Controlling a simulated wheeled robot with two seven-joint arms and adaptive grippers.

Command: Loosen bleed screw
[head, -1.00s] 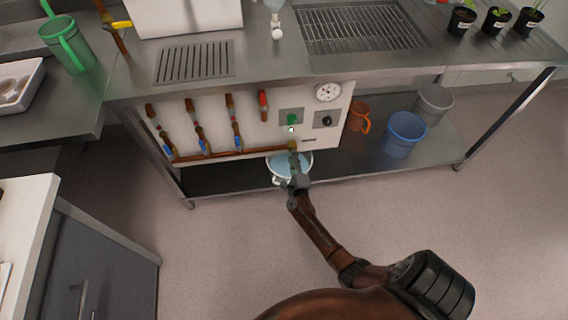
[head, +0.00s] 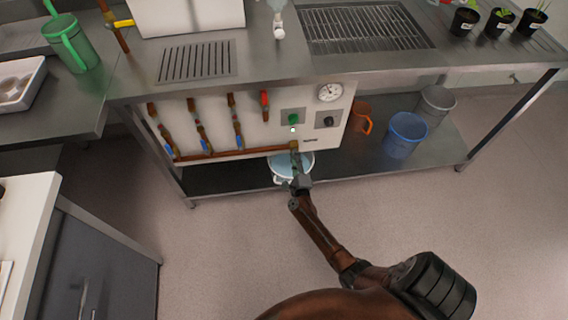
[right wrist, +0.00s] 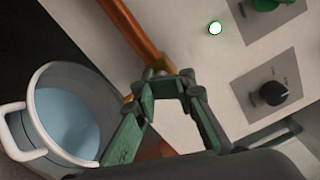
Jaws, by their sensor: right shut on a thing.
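A white panel (head: 275,129) under the bench carries a copper pipe (head: 225,154) along its lower edge. A small brass fitting (head: 294,145) is at the pipe's right end. My right gripper (head: 297,160) is at this end, shut on the bleed screw, which its fingertips mostly hide. In the right wrist view, the green fingers (right wrist: 167,86) meet at the end of the copper pipe (right wrist: 130,27). A white bucket (head: 283,168) of bluish liquid stands below; it also shows in the right wrist view (right wrist: 25,143). My left gripper is not in view.
Close above the gripper are a green knob (head: 294,118), a lit lamp (head: 293,128) and a black dial (head: 328,121). A gauge (head: 329,92) is higher up. A blue bucket (head: 404,134) and an orange jug (head: 359,117) stand right on the lower shelf. The floor in front is clear.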

